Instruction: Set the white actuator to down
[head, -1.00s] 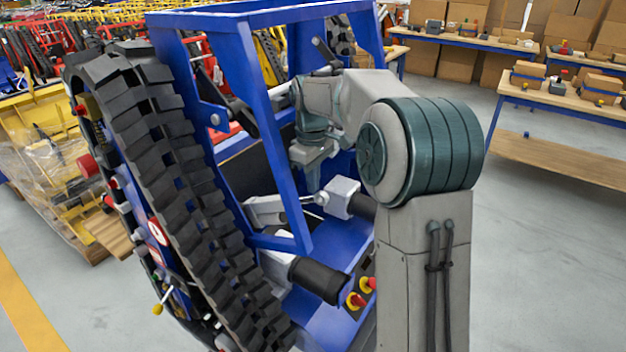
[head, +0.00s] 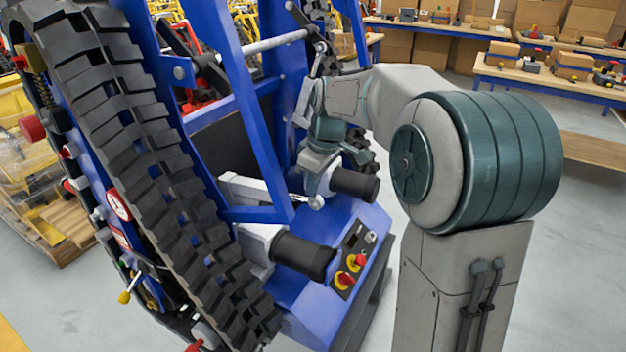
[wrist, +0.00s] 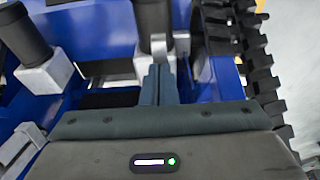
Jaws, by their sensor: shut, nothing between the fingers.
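Two pale housings with black cylinders sit on the blue carrier. The near white housing (head: 260,240) carries a thick black cylinder (head: 306,256). The far one has a black cylinder (head: 355,184) and is partly hidden by my gripper (head: 315,188). A white arm (head: 252,193) lies beside them, with a ball-ended rod near my fingers. I cannot tell for certain which part is the white actuator. In the wrist view my gripper (wrist: 158,76) is shut and empty, its fingertips close to a pale block (wrist: 150,62) under a black cylinder (wrist: 152,18). Contact cannot be told.
Blue frame bars (head: 245,110) rise around my arm. A black track (head: 140,150) runs along the left. Red and yellow buttons (head: 348,272) sit on the front panel. Workbenches (head: 560,80) stand behind. The floor on the right is clear.

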